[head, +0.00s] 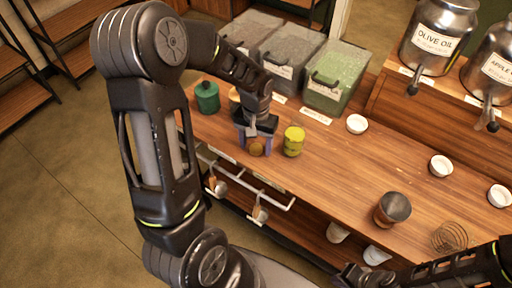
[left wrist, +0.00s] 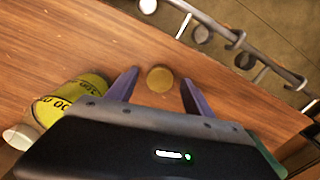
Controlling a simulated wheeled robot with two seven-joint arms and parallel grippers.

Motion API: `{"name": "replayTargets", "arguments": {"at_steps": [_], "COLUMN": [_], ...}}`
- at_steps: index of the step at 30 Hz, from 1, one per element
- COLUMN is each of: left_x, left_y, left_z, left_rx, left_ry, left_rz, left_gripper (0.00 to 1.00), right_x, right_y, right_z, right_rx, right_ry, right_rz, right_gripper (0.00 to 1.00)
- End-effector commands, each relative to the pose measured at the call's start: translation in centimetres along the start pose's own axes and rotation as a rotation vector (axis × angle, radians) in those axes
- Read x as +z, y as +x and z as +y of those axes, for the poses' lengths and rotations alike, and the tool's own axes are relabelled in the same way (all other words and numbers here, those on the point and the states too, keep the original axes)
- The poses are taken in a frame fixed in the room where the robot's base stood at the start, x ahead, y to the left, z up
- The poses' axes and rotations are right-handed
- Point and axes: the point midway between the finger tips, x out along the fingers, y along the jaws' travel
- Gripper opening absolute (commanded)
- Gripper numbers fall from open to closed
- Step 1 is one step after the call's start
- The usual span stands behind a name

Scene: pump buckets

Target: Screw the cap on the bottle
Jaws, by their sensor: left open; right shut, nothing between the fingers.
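A small round brown piece (head: 257,149), which looks like the cap, is on the wooden counter near its front edge. It also shows as a tan disc (left wrist: 160,78) in the left wrist view. My left gripper (head: 255,142) points down over it, open, with one purple finger on each side and gaps to both. A yellow-green container with dark markings (head: 293,141) stands just right of this gripper; it also shows in the left wrist view (left wrist: 72,98). A dark green jar (head: 207,97) stands to the left. I cannot tell which is the bottle. My right gripper (head: 352,276) is shut and empty at the bottom.
Lidded bins (head: 337,75) line the back of the counter. Metal dispensers (head: 437,38) stand on a raised shelf at right. White bowls (head: 357,124), a dark-topped cup (head: 393,208) and a wire whisk (head: 452,238) are on the counter. A rail (head: 270,188) runs along the front.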

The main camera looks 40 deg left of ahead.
Motion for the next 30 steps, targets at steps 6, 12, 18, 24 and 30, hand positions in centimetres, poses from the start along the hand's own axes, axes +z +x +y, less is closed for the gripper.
{"name": "replayTargets", "arguments": {"at_steps": [6,12,18,24,30], "left_x": [-0.02,-0.02,-0.02,-0.02,-0.01], "left_y": [-0.03,-0.03,-0.04,-0.04,-0.03], "left_z": [0.00,0.00,0.00,0.00,0.00], "left_rx": [0.000,0.000,0.000,0.000,0.000], "left_ry": [0.000,0.000,0.000,0.000,0.000], "left_rz": [0.000,0.000,0.000,0.000,0.000], "left_gripper": [0.61,0.52,0.36,0.20,0.03], "right_x": [0.01,0.01,0.01,0.00,0.00], "right_y": [0.00,0.00,0.00,0.00,0.00], "right_z": [0.00,-0.01,-0.01,-0.01,-0.01], "right_rx": [0.000,0.000,0.000,0.000,0.000], "right_ry": [0.000,0.000,0.000,0.000,0.000], "right_rz": [0.000,0.000,0.000,0.000,0.000], "right_gripper": [0.00,0.00,0.00,0.00,0.00]}}
